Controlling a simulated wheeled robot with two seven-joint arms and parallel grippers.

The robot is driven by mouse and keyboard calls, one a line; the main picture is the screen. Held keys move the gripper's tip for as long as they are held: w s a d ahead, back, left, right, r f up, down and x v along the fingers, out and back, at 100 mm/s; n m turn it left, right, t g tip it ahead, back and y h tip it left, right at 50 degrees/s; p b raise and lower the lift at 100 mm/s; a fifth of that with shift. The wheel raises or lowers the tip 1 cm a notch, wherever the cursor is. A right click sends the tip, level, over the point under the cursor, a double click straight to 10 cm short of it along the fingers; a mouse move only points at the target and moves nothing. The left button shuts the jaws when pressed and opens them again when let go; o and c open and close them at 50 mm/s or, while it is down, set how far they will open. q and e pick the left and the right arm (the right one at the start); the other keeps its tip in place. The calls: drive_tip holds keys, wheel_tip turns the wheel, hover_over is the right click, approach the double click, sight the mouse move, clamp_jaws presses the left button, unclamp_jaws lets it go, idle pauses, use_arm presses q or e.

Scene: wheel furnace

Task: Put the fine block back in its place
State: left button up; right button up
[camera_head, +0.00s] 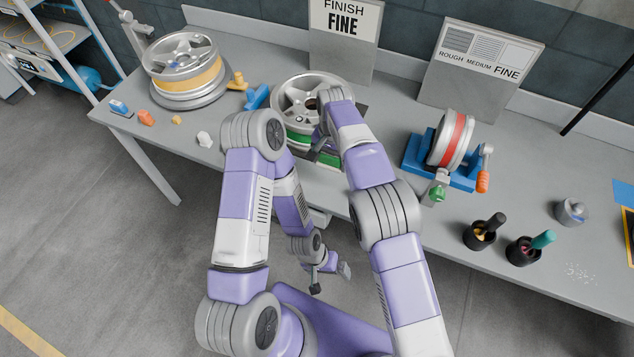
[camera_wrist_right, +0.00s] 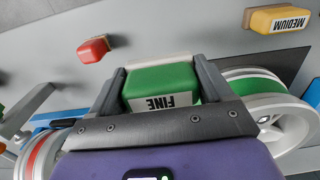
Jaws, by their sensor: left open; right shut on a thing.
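The fine block, green with a white FINE label, is in the right wrist view (camera_wrist_right: 163,84). My right gripper (camera_head: 322,150) is shut on it, one finger on each side of the block, as the right wrist view (camera_wrist_right: 160,85) shows. In the head view this gripper is low at the front of the green-banded wheel (camera_head: 298,137), and my arm hides most of the block there. My left gripper (camera_head: 330,278) is open and empty, low in front of the table's front edge. The block's place cannot be made out for certain.
In the right wrist view a red block (camera_wrist_right: 93,49) and a yellow MEDIUM block (camera_wrist_right: 277,19) sit apart on a grey surface. On the table stand a yellow-banded wheel (camera_head: 185,72), a red-banded wheel in a blue stand (camera_head: 412,158), and two black cups (camera_head: 480,236) (camera_head: 522,250).

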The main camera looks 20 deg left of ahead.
sight(318, 162)
drive_tip(key=a, duration=0.1)
drive_tip(key=s+a, duration=0.1)
drive_tip(key=a, duration=0.1)
drive_tip(key=shift+s+a+f, duration=0.1)
drive_tip(key=shift+a+f, duration=0.05)
drive_tip(key=f, duration=0.3)
drive_tip(key=f+b, duration=0.1)
drive_tip(key=f, duration=0.2)
drive_tip(key=f+b, duration=0.1)
drive_tip(key=f, duration=0.3)
drive_tip(key=shift+s+a, duration=0.2)
drive_tip(key=shift+a, duration=0.15)
drive_tip(key=shift+f, duration=0.15)
drive_tip(key=o, duration=0.8)
drive_tip(key=shift+o, duration=0.2)
